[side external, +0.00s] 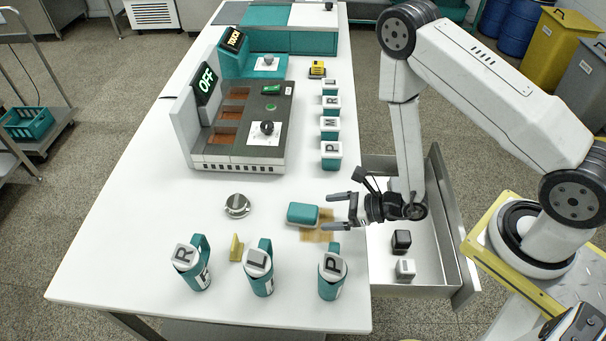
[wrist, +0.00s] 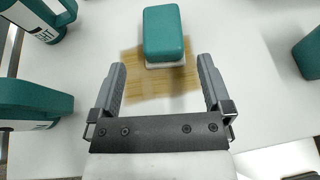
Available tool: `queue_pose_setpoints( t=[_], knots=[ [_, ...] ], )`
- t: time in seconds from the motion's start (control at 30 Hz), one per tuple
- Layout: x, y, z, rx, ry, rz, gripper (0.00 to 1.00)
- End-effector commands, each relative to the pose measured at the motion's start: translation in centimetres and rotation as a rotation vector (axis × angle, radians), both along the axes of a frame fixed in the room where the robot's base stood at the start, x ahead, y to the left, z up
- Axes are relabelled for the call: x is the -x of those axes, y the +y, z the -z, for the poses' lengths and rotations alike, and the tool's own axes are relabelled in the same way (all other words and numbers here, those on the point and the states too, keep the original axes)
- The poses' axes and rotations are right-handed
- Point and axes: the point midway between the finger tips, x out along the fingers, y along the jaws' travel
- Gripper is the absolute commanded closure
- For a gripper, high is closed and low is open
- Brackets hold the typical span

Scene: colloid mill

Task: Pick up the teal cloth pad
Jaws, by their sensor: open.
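The teal cloth pad (side external: 302,214) is a small rounded block, teal on top with a pale underside. It lies on the white table at the edge of a brownish stain patch (side external: 318,232). In the wrist view the pad (wrist: 164,34) is beyond the fingertips, roughly centred between them, with the stain (wrist: 150,85) on the near side. My gripper (side external: 331,211) is open and empty, low by the table's right edge, with its fingers pointing left at the pad. In the wrist view my gripper (wrist: 161,62) shows two spread fingers, apart from the pad.
Teal canisters R (side external: 192,267), L (side external: 260,272) and P (side external: 332,275) stand along the front, with a yellow wedge (side external: 236,248) and a round metal piece (side external: 238,206) nearby. The OFF machine (side external: 240,125) is behind. An open drawer (side external: 437,265) juts out right.

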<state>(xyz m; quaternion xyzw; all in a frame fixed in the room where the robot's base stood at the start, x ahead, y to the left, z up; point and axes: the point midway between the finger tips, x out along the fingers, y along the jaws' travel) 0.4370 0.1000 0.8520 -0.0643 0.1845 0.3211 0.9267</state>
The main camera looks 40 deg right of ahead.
Motion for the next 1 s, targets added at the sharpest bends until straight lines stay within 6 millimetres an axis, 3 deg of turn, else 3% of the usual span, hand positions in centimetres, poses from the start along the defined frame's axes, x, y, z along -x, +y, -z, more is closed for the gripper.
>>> queue_pose_setpoints(
  t=[0.47,1.0],
  knots=[
    [-1.1,0.9,0.6,-0.001,-0.001,0.000,0.00],
    [-4.6,3.3,2.4,0.000,0.001,-0.003,0.00]
  ],
)
